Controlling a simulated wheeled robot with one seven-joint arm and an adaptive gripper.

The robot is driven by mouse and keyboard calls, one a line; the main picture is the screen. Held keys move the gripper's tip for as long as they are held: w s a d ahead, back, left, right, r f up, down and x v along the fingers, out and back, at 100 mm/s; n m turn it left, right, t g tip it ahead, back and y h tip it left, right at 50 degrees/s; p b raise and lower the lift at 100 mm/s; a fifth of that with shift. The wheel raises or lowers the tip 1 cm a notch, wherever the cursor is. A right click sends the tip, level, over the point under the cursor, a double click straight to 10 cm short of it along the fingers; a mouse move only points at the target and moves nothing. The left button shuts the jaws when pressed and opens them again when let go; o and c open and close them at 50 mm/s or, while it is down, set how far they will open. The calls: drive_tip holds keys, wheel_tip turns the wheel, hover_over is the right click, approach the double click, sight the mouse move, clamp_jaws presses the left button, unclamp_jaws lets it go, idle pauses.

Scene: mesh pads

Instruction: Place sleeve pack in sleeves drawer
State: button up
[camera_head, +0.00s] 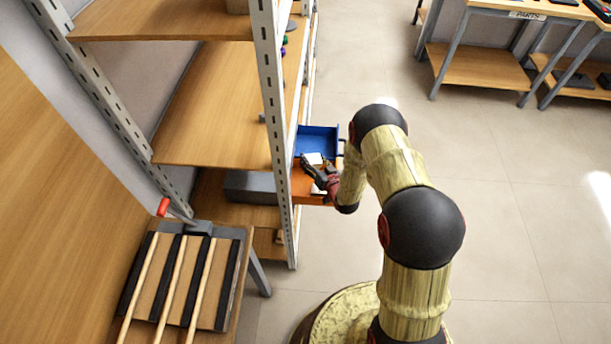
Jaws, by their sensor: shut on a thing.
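My gripper (311,168) is at the shelf's right side, over an open orange drawer (301,187). It is shut on a small white pack (314,158), which I take to be the sleeve pack; the fingers hide part of it. The pack appears above or inside the orange drawer; I cannot tell if it touches the bottom. An open blue drawer (318,139) is just behind the orange one. No label is readable, so I cannot tell which is the sleeves drawer.
A metal-post shelf (271,90) with wooden boards stands close left of my gripper. A slatted rack (180,280) with a red-handled tool (164,207) is at lower left. Workbenches (480,65) stand at upper right. The floor (520,210) to the right is clear.

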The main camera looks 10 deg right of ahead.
drive_tip(key=f, duration=0.2)
drive_tip(key=a+f+b, duration=0.1)
drive_tip(key=f, duration=0.3)
drive_tip(key=shift+w+a, duration=0.25)
drive_tip(key=shift+w, duration=0.05)
drive_tip(key=f, duration=0.1)
drive_tip(key=a+f+b, duration=0.1)
drive_tip(key=shift+f, duration=0.4)
drive_tip(key=shift+w+r+n, duration=0.25)
drive_tip(key=shift+r+n, duration=0.05)
drive_tip(key=shift+a+n+g+h+b, duration=0.2)
drive_tip(key=shift+n+g+h+b, duration=0.4)
drive_tip(key=shift+n+h, duration=0.15)
drive_tip(key=shift+s+f+h, duration=0.15)
drive_tip(key=shift+f+h, duration=0.1)
drive_tip(key=shift+f, duration=0.2)
drive_tip(key=shift+f+b, duration=0.3)
drive_tip(key=shift+f, duration=0.15)
drive_tip(key=o, duration=1.1)
